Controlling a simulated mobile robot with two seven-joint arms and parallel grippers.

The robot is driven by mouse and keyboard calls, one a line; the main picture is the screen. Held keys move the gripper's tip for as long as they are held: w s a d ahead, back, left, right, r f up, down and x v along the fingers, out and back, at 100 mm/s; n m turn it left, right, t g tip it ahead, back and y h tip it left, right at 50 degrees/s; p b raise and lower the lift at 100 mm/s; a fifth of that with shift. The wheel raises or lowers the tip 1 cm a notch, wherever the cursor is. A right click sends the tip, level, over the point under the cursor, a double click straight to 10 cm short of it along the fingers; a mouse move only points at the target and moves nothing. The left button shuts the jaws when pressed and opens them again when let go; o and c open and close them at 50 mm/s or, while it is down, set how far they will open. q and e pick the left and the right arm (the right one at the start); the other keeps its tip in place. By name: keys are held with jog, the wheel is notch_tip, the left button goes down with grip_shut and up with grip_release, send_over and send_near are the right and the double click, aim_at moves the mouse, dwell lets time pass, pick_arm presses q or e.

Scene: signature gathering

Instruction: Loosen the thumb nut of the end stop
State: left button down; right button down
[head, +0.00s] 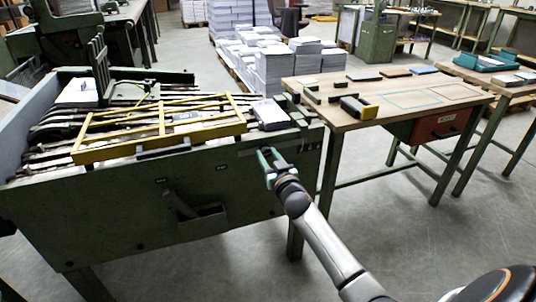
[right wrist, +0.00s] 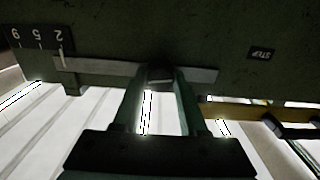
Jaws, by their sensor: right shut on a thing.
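My right gripper (head: 271,162) reaches the front green wall of the gathering machine (head: 110,225), near its right end. In the right wrist view my right gripper (right wrist: 160,82) has its two fingers closed around a small dark thumb nut (right wrist: 160,73). The nut sits on a pale metal bar (right wrist: 105,67) of the end stop, which runs along the dark green wall. The fingers hide the nut's sides, and the picture is dark there. In the head view the nut is hidden by the gripper. My left gripper is not in view.
A number scale (right wrist: 38,37) and a small label (right wrist: 262,54) show on the wall. A yellow frame (head: 160,120) lies over the machine's rails. A wooden table (head: 430,92) stands to the right with small items. Paper stacks (head: 273,68) stand behind.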

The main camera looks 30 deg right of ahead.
jog(key=n, duration=0.2)
jog(key=shift+n+p, duration=0.4)
jog(key=n, duration=0.4)
jog(key=shift+p, duration=0.35)
jog(key=n, duration=0.5)
jog(key=shift+n, duration=2.2)
jog(key=shift+c, duration=2.2)
grip_release()
